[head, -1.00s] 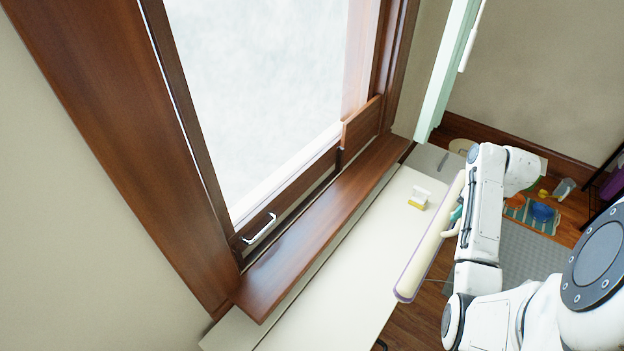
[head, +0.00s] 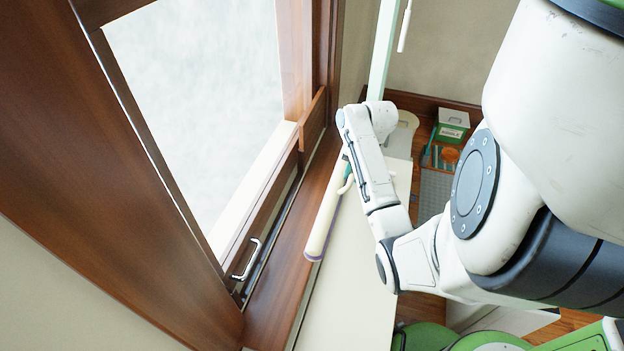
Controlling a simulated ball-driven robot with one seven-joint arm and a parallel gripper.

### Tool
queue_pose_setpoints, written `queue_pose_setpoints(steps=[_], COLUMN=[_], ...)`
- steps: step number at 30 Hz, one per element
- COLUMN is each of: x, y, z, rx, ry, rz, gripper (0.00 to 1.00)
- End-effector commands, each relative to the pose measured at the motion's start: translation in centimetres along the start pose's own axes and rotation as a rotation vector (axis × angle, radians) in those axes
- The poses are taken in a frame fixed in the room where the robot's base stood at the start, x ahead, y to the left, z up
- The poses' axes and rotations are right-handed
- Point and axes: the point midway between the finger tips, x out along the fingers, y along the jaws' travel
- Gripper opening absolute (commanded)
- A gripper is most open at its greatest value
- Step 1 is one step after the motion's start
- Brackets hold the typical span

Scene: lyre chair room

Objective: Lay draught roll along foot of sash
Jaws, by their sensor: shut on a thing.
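The draught roll (head: 322,222) is a long cream tube with a purplish end. My gripper (head: 346,178) is shut on it, mostly hidden behind my white forearm; a bit of teal shows at the grip. The roll hangs over the inner edge of the brown wooden sill (head: 283,262), slanting roughly along it; I cannot tell its height above the sill. The sash (head: 262,210) has a wooden bottom rail with a silver handle (head: 247,260). A dark gap runs along the foot of the sash, apart from the roll.
A cream worktop (head: 350,290) lies beside the sill, partly hidden by my arm. A green and white box (head: 452,125) stands on the floor at the back. A pale green upright (head: 384,55) stands right of the window. The near sill is bare.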

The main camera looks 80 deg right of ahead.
Motion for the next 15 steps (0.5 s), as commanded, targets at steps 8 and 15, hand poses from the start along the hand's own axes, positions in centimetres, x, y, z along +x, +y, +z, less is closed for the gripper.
queue_pose_setpoints(steps=[8, 15], x=[1.1, 2.2], y=[6.7, 11.4], z=[0.1, 0.1], rx=[-0.004, -0.001], ry=[-0.002, -0.001], rz=[-0.001, -0.002], gripper=[0.00, 0.00])
